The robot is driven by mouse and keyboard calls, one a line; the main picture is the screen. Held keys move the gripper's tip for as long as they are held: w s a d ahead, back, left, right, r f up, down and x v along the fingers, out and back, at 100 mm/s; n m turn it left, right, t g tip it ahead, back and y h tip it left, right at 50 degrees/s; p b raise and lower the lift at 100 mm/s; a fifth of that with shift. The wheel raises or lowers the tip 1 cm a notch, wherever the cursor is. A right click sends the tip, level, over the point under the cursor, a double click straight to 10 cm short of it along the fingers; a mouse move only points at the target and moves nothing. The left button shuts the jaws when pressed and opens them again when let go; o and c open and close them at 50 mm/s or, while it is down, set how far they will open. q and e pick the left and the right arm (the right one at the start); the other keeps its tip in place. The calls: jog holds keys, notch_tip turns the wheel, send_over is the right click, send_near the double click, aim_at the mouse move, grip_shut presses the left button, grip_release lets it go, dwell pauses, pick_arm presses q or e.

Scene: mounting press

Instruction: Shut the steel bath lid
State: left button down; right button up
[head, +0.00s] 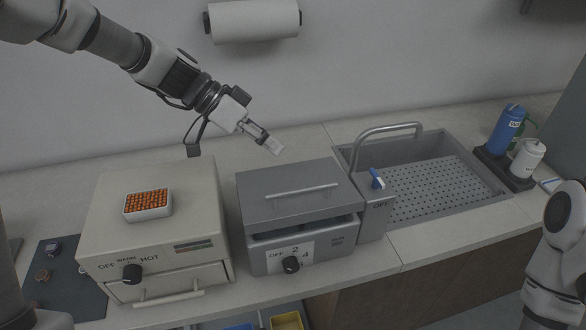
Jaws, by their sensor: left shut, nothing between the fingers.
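The steel bath (345,240) stands in the middle of the counter, with a dial on its front. Its grey lid (265,185) has a bar handle (303,191) on top. A dark gap shows between the lid's front edge and the bath's rim, so the lid is slightly raised at the front. My left gripper (273,145) is shut and empty, above and behind the lid's back edge, and appears apart from it. Part of my right arm shows at the right edge, but its gripper is out of view.
A beige warmer (150,235) stands left of the bath, with a white tray of orange pieces (148,204) on top. A sink (440,180) with a faucet (385,134) lies to the right. Bottles (506,130) stand at the far right. A paper roll (254,20) hangs on the wall.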

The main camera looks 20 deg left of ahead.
aim_at(290, 192)
pick_arm(q)
jog(key=d+f, duration=0.1)
jog(key=f, duration=0.1)
jog(key=d+f+p, duration=0.1)
jog(key=d+f, duration=0.2)
jog(key=f, duration=0.1)
jog(key=shift+d+p, duration=0.3)
jog(key=shift+p, duration=0.1)
jog(key=shift+s+f, duration=0.15)
jog(key=shift+f, duration=0.2)
jog(key=shift+a+f, duration=0.15)
jog(key=shift+f, duration=0.1)
jog(key=f+b, duration=0.1)
jog(key=b, duration=0.3)
jog(key=s+d+f+b, duration=0.1)
jog(key=f+b, duration=0.1)
jog(key=b, duration=0.2)
jog(key=shift+s+d+f, duration=0.2)
jog(key=shift+s+r+b, duration=0.1)
jog(key=shift+b, duration=0.3)
